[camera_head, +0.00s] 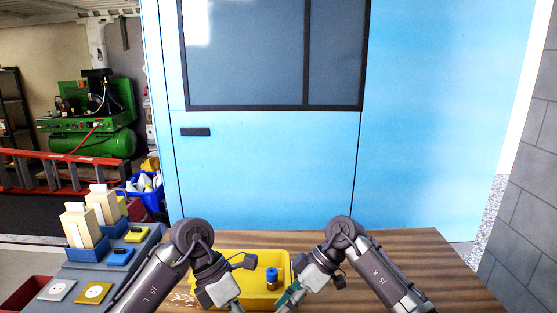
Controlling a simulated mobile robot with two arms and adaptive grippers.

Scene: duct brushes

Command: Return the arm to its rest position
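My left gripper (226,293) hangs over the left part of the yellow bin (240,265), pointing down. Its fingertips run to the bottom edge of the picture, so its opening does not show. My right gripper (300,290) is over the bin's right side, angled down and to the left. A greenish part shows at its fingers, and I cannot tell whether it is a held thing. A small blue and orange-brown piece (272,279) stands in the bin between the two grippers, apart from the left one.
The bin stands on a wooden table (420,262). A grey board (75,272) at the left carries blue holders with cream blocks (80,226) and small yellow and white plates. A light blue panel (270,170) with a dark window rises behind the table. The table's right side is clear.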

